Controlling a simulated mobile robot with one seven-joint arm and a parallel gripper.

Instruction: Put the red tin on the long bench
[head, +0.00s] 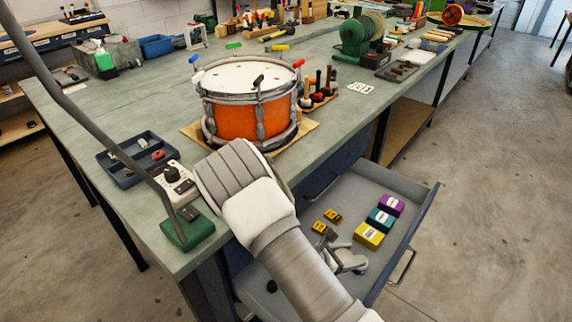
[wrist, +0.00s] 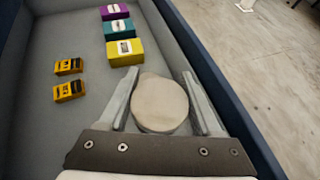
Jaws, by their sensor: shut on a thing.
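My gripper (wrist: 160,80) is low inside the open drawer (wrist: 30,120), its two fingers on either side of a round thing with a plain pale beige top (wrist: 160,104). It is shut on this round thing. Only the top shows clearly, so I cannot tell whether its side is red or whether it is the red tin. In the head view my gripper (head: 342,254) is partly hidden by my own arm. The long bench (head: 120,98) has a grey-green top and stands above and behind the drawer.
Purple (head: 391,205), teal (head: 380,219) and yellow (head: 369,236) boxes lie in the drawer, with two small yellow-black blocks (wrist: 69,91). On the bench stand an orange drum (head: 247,112), a dark tray (head: 130,168) and a green-based lamp (head: 188,232).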

